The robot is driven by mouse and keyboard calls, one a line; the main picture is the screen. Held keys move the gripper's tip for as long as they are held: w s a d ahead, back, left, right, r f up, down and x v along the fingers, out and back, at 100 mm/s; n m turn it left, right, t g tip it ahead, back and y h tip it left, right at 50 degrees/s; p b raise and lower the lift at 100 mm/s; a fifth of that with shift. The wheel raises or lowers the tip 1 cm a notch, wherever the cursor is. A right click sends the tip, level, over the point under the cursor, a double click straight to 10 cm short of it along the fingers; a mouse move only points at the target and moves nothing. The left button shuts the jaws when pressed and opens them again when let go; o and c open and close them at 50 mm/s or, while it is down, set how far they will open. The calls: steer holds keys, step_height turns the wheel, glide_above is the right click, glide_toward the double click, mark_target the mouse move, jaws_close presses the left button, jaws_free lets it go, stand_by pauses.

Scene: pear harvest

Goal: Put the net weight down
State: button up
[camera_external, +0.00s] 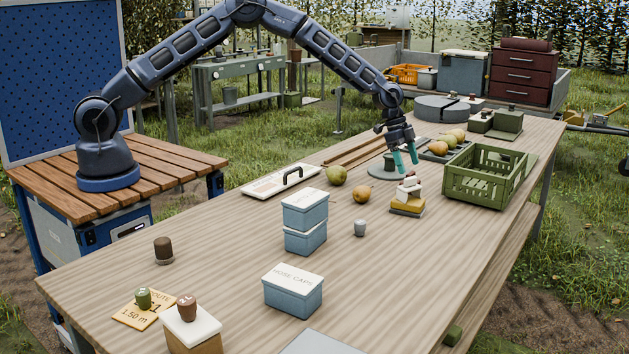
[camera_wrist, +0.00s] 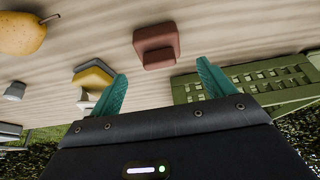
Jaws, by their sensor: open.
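My gripper (camera_external: 405,160) has teal fingers and is above the far part of the wooden table. Its fingers are apart with nothing between them; they also show in the wrist view (camera_wrist: 161,80). A small reddish-brown stepped block (camera_wrist: 155,44) lies beyond the fingertips in the wrist view, apart from them. It appears to be the net weight, though no label on it is readable. Beside it is a yellow and grey block (camera_wrist: 92,76) with a pale knobbed piece at its edge. In the external view the yellow block (camera_external: 407,208) sits just below my gripper, with pale and reddish pieces close to it.
A green slatted crate (camera_external: 470,190) stands to the right of my gripper. Pears, including an orange-yellow one (camera_external: 361,194), lie to its left. A small grey cup (camera_external: 359,228) and blue boxes (camera_external: 304,240) stand nearer. The table's right front is mostly clear.

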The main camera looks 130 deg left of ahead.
steer(key=v, duration=0.6)
steer(key=s+d+r, duration=0.2)
steer(key=d+r, duration=1)
steer(key=d, duration=0.4)
steer(key=s+d+r, duration=0.2)
steer(key=d+r, duration=1)
steer(key=d, duration=0.4)
steer(key=s+d+r, duration=0.5)
steer(key=s+d, duration=0.6)
steer(key=s+d+r, duration=0.4)
steer(key=s+d, duration=0.8)
steer(key=s+d+f, duration=0.2)
steer(key=s+d, duration=0.1)
steer(key=s, duration=0.5)
steer(key=s+d+f, duration=0.2)
steer(key=s+d, duration=0.1)
steer(key=s, duration=0.6)
